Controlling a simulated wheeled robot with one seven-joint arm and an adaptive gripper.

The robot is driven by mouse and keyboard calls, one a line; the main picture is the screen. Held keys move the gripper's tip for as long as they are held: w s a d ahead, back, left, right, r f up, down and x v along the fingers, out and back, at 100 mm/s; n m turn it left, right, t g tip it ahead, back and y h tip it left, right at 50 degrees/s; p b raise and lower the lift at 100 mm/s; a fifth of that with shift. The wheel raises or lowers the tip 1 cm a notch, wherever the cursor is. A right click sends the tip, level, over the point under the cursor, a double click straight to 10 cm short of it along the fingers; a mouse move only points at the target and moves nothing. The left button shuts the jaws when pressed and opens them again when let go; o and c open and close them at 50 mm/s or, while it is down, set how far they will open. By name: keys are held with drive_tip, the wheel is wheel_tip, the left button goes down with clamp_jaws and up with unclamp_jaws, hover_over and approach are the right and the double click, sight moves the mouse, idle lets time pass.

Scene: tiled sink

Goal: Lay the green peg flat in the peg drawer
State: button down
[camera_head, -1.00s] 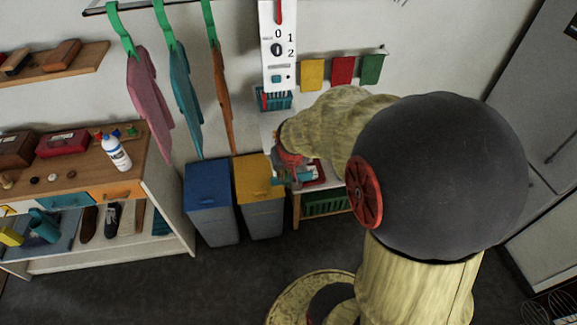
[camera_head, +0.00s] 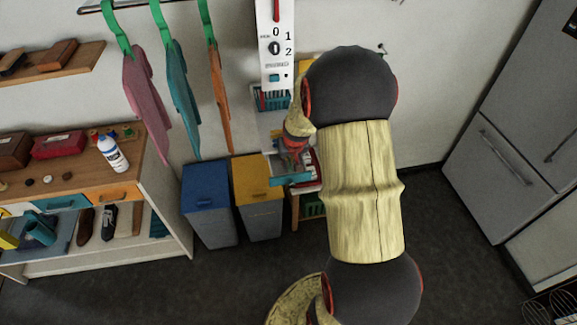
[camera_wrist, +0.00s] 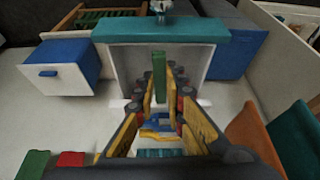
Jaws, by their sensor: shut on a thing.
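The green peg (camera_wrist: 159,76) is between the fingertips of my gripper (camera_wrist: 160,88) in the wrist view. The gripper is shut on it. The peg's long side runs up and down in that picture. Behind and around it is an open drawer (camera_wrist: 197,63) with pale inner walls and a teal front (camera_wrist: 160,30). I cannot tell whether the peg touches the drawer floor. In the head view my gripper (camera_head: 293,150) is small and partly hidden by my arm, above the teal drawer front (camera_head: 292,179); the peg cannot be made out there.
In the head view, blue (camera_head: 207,190) and yellow (camera_head: 254,178) bins stand left of the drawer. Open floor lies in front.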

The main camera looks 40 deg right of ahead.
drive_tip(key=shift+f, duration=1.3)
drive_tip(key=shift+f, duration=0.15)
drive_tip(key=c, duration=1.8)
unclamp_jaws()
drive_tip(key=shift+a, duration=0.1)
drive_tip(key=shift+c, duration=0.2)
